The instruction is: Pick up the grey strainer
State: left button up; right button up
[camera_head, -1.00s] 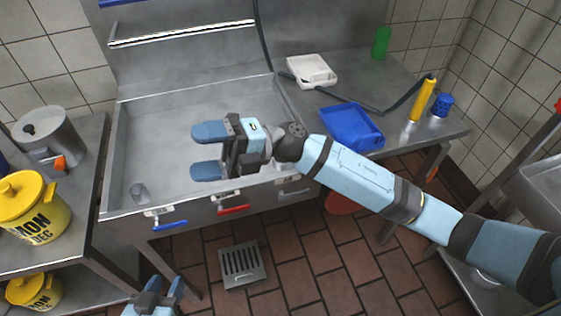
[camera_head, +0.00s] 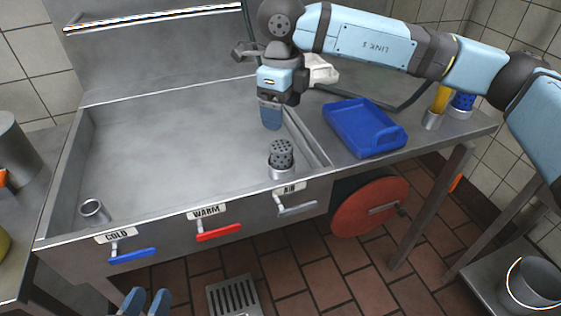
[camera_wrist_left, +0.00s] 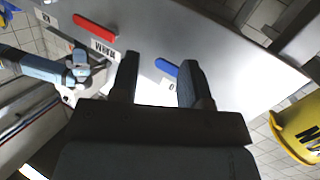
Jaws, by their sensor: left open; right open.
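The grey strainer (camera_head: 281,153), a perforated dark-grey dome, stands upright at the sink's front right corner, in a short metal ring. My right gripper (camera_head: 271,116) points down over the right part of the sink, behind the strainer and apart from it. It is seen edge-on, so one finger hides the other; it is open and empty. My left gripper (camera_head: 146,301) is low at the bottom edge, in front of the sink, open and empty. Its two fingers also show apart in the left wrist view (camera_wrist_left: 158,88), near the sink's front panel. The strainer does not show there.
The steel sink (camera_head: 175,140) is otherwise bare, apart from a metal ring (camera_head: 94,211) at front left. Blue (camera_head: 132,256), red (camera_head: 218,233) and grey (camera_head: 298,209) levers stick out in front. A blue tray (camera_head: 362,128) lies right of the sink.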

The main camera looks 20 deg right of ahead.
aim_at(282, 146)
notch_tip(282, 146, down, 7)
jog(key=shift+r+b, duration=0.15)
jog(key=shift+b, duration=0.5)
notch_tip(282, 146, down, 4)
jog(key=shift+s+a+f+b, duration=0.15)
jog(key=shift+f+b, duration=0.1)
jog(key=shift+b, duration=0.5)
jog(key=shift+f, duration=0.15)
jog(key=c, duration=1)
pick_arm(q)
jog(key=r, duration=0.1)
jog(key=d+r+t+h, duration=0.1)
jog(key=r, duration=0.1)
jog(key=d+r+t+h, duration=0.1)
jog(key=r, duration=0.1)
jog(key=shift+r, duration=0.1)
